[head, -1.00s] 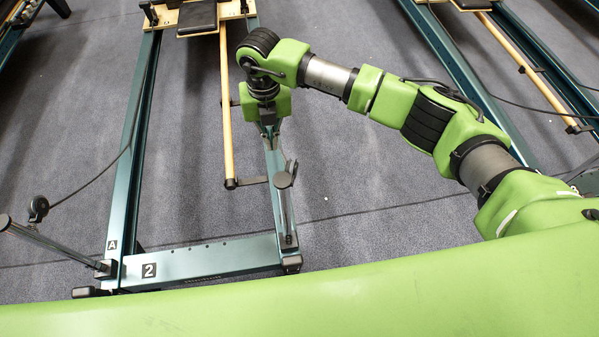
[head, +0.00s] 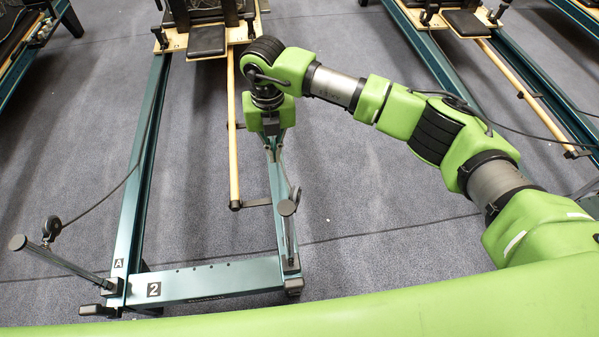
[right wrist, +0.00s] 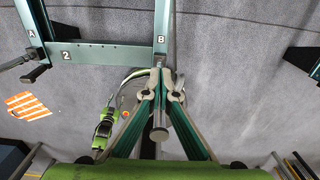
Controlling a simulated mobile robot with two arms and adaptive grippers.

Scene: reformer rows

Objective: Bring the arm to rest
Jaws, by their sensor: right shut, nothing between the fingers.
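My right arm (head: 420,120) reaches in from the right in the head view, bent, with its wrist turned down over the right rail of the reformer marked 2. My right gripper (head: 272,146) points down there, and its fingertips are hard to make out. In the right wrist view the fingers of the right gripper (right wrist: 160,88) come together with nothing between them. They show in front of the rail end near the label B and a post with a round cap (right wrist: 159,134); contact cannot be told. My left gripper does not show.
The reformer frame (head: 215,281) lies below my right gripper, with a wooden bar (head: 233,150) beside it and a capped post (head: 62,258) at left. Another reformer (head: 430,50) stands at right. An orange striped patch (right wrist: 27,106) is on the floor.

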